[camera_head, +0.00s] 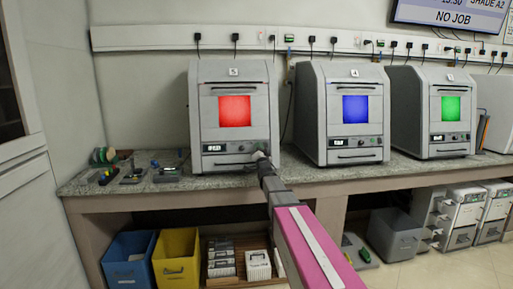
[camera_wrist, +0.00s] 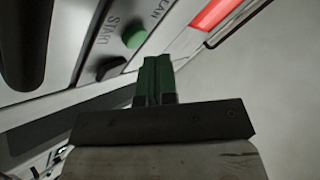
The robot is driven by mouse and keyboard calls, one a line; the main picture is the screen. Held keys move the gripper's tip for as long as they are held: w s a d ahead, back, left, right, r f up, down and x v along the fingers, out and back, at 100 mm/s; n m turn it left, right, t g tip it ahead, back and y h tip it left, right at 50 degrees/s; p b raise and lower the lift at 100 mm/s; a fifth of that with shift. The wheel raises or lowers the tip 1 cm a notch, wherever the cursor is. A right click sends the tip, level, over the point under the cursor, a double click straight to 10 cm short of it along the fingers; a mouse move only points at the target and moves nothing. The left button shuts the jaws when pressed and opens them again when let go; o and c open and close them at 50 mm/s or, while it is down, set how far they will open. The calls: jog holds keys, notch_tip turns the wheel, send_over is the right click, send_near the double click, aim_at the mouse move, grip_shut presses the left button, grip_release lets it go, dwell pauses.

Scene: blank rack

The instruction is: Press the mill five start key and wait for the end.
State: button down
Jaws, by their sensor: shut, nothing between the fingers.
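The mill marked 5 (camera_head: 235,75) stands at the left of the bench, with a red lit window (camera_head: 235,111) and a small lit display. My gripper (camera_head: 260,156) is at the lower right of its front panel. In the wrist view, my gripper's green fingers (camera_wrist: 155,65) are shut together and empty. A black knob or key (camera_wrist: 110,68) is just left of the fingers. I cannot tell whether the tips touch the panel.
A mill with a blue window (camera_head: 355,109) and one with a green window (camera_head: 450,108) stand to the right. Small tools lie on the bench (camera_head: 190,183) at left. A wall screen (camera_head: 450,14) reads NO JOB. Blue (camera_head: 128,262) and yellow (camera_head: 177,260) bins are below.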

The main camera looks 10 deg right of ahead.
jog(key=shift+w, duration=0.15)
jog(key=shift+w+f, duration=0.1)
jog(key=shift+w, duration=0.2)
